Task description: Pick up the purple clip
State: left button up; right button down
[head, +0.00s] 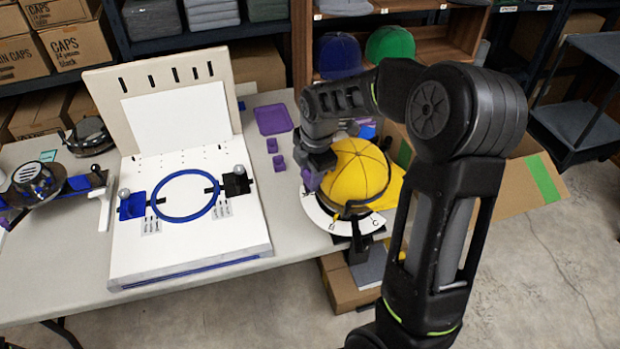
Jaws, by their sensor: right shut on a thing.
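My right gripper (318,165) points down at the left side of the yellow cap (358,170) and is shut on a purple clip (308,181). The clip is mostly hidden by the gripper, and I cannot tell whether it touches the cap or the ring under it. Two other small purple clips, one behind (272,145) and one in front (279,163), lie on the table left of the gripper. The yellow cap sits on a stand with a white marked ring (335,222) at the table's right end. My left gripper is not in view.
A purple tray (273,119) lies behind the clips. A white board with a blue hoop (187,220) fills the table's middle. Blue (341,55) and green (390,43) caps stand on the shelf behind. An open cardboard box (530,185) is at the right.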

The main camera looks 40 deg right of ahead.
notch_tip(320, 180, up, 10)
dwell(0.6)
dwell(0.7)
